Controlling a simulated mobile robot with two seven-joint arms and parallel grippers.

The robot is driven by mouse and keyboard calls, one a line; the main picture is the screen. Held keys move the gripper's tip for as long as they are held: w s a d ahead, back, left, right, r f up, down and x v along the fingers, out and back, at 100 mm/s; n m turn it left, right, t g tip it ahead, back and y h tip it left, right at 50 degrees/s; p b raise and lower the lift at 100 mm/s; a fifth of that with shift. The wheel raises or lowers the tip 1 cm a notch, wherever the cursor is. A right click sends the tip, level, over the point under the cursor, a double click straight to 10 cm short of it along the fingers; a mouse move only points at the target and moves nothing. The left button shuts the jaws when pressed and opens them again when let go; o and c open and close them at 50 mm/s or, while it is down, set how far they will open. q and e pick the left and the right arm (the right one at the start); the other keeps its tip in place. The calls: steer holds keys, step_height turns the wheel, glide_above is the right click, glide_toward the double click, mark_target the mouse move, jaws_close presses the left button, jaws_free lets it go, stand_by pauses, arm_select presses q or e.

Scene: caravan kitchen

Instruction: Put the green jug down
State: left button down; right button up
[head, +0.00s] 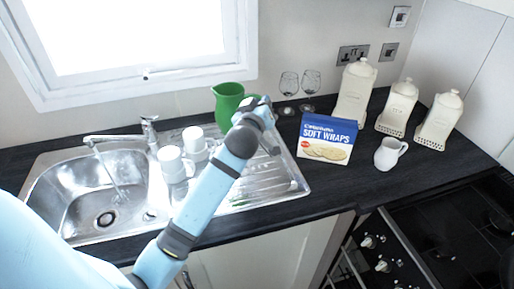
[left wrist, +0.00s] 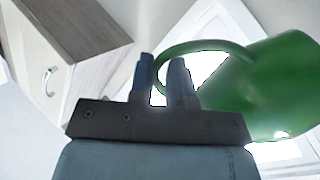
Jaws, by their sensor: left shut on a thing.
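The green jug (head: 228,101) shows behind my left arm in the head view, over the back of the sink's drainer (head: 262,184). My left gripper (head: 262,106) is beside it, at its right. In the left wrist view the jug (left wrist: 268,85) fills the right side, with its curved handle reaching left to the gripper fingers (left wrist: 163,75). The fingers are shut on the handle. The jug's base is hidden in the head view, so I cannot tell whether it touches the drainer. My right gripper is in neither view.
White mugs (head: 172,163) stand on the drainer left of my arm. Two wine glasses (head: 299,86), a blue Soft Wraps box (head: 327,138), a white pitcher (head: 389,153) and cream canisters (head: 355,92) stand to the right. Dark worktop (head: 372,187) is free in front of the box.

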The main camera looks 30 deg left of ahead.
arm_select(q)
step_height(320, 180, down, 14)
steer(key=b, duration=0.1)
stand_by(0.4)
steer(key=shift+f, duration=0.2)
steer(key=c, duration=1.1)
jaws_free()
steer(key=shift+d, duration=0.1)
